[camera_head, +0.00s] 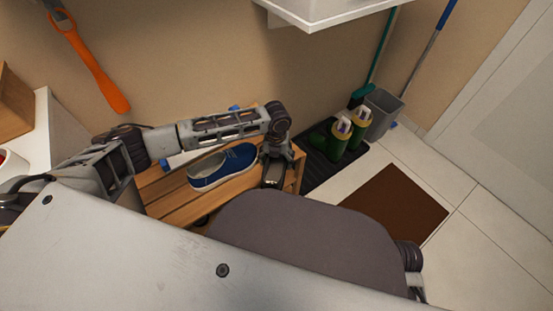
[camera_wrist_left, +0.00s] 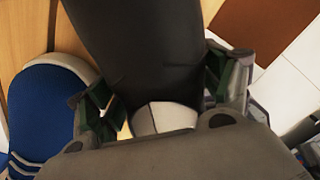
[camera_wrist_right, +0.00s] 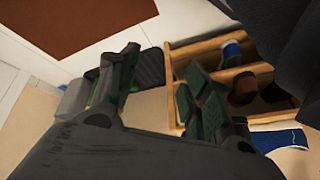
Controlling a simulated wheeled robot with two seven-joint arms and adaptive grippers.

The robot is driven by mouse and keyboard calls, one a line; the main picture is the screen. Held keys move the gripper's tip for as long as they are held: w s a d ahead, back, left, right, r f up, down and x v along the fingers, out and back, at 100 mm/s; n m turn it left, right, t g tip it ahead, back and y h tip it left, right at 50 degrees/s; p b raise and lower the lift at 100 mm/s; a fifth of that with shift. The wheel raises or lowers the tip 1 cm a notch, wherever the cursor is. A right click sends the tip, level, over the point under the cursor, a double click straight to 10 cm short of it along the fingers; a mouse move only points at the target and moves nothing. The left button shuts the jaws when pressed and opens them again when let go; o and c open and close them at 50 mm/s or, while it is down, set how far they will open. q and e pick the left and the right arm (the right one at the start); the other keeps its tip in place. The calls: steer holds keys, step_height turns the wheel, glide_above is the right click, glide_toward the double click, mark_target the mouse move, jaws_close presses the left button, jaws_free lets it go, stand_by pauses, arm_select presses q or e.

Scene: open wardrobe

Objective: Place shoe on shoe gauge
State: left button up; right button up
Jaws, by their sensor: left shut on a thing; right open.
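A blue shoe with a white sole (camera_head: 222,166) lies on top of the slatted wooden bench (camera_head: 210,203). A pale flat piece with blue ends (camera_head: 180,158), probably the shoe gauge, lies behind it, partly hidden by my left arm. My left gripper (camera_head: 276,168) is at the bench's right end, beside the blue shoe. In the left wrist view it is shut on a dark thing with a pale grey-and-white end (camera_wrist_left: 165,117); I cannot tell if it is a shoe. The blue shoe also shows there (camera_wrist_left: 45,115). My right gripper (camera_wrist_right: 165,88) is open and empty.
Green boots (camera_head: 335,140) stand on a dark mat right of the bench, near a grey bin (camera_head: 383,112). A brown mat (camera_head: 395,205) lies on the tiled floor. A white shelf (camera_head: 320,10) overhangs above. Shoes sit in the bench's lower compartments (camera_wrist_right: 232,52).

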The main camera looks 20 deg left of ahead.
mark_target(276, 162)
arm_select(q)
steer(key=shift+r, duration=0.1)
steer(key=shift+r+p, duration=0.45)
steer(key=shift+r, duration=0.45)
step_height(276, 162, up, 3)
steer(key=shift+r+p, duration=0.15)
steer(key=shift+p, duration=0.5)
step_height(276, 162, up, 3)
steer(key=shift+r+p, duration=0.1)
steer(key=shift+p, duration=0.5)
steer(key=shift+r, duration=0.75)
arm_select(e)
steer(key=shift+g+h, duration=0.6)
steer(key=shift+s+d+r, duration=0.15)
steer(key=shift+d+r, duration=0.2)
steer(key=shift+r, duration=0.35)
steer(key=shift+s+d+r, duration=0.1)
steer(key=shift+d+r, duration=0.2)
steer(key=shift+r, duration=0.35)
steer(key=shift+s+d+r, duration=0.15)
steer(key=shift+d+r, duration=0.2)
steer(key=shift+r, duration=0.35)
arm_select(q)
steer(key=shift+n, duration=0.3)
